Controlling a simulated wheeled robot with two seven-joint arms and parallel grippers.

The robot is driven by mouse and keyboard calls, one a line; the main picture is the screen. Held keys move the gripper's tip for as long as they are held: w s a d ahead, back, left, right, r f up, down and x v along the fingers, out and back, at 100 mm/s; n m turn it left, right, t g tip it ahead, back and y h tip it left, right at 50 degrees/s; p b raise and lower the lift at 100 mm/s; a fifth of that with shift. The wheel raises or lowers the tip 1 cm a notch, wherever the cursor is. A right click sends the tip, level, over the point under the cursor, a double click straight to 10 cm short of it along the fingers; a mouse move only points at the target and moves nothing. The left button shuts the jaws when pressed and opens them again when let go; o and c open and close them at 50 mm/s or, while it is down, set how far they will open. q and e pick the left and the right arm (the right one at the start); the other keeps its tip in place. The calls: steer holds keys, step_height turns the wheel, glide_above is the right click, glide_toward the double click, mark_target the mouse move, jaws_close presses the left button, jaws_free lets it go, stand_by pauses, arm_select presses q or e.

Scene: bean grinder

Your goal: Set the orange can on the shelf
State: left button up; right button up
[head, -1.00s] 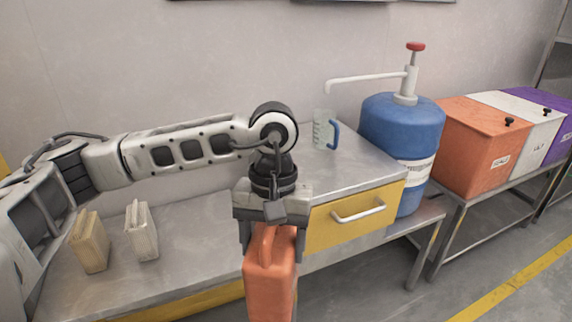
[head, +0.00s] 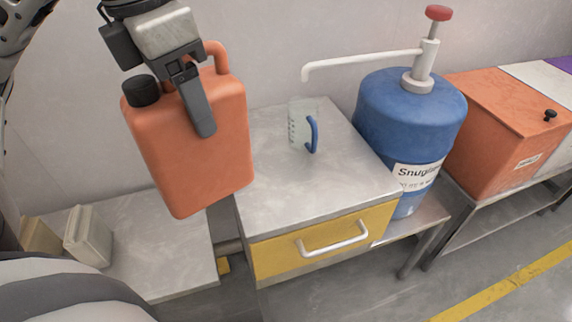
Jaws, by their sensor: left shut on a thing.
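The orange can (head: 195,145) has a black cap and a loop handle on top. It hangs slightly tilted in the air at the left of the head view, above and left of the raised metal cabinet top (head: 262,165). My left gripper (head: 200,110) is shut on the can's handle from above, one finger showing in front of the can. The can hides part of the bench and wall behind it. I cannot tell which surface is the shelf. My right gripper is not in view.
A measuring jug (head: 303,125) with a blue handle stands on the cabinet top. A blue pump drum (head: 412,120) stands to its right, its spout reaching left over the jug. Two beige containers (head: 88,237) stand on the lower bench at left. The cabinet's front top area is clear.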

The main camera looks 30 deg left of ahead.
arm_select(q)
steer(key=shift+w+r+n, duration=0.15)
steer(key=shift+r+n, duration=0.05)
steer(key=shift+n, duration=0.2)
steer(key=w+d+f, duration=0.1)
steer(key=w+f, duration=1.1)
steer(key=w, duration=0.1)
steer(key=shift+w+d+f+p, duration=0.3)
steer(key=shift+w+d+f, duration=0.05)
steer(key=shift+d+f, duration=0.05)
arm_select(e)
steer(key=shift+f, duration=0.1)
arm_select(q)
steer(key=shift+f, duration=0.2)
steer(key=o, duration=1.8)
steer(key=shift+o, duration=0.2)
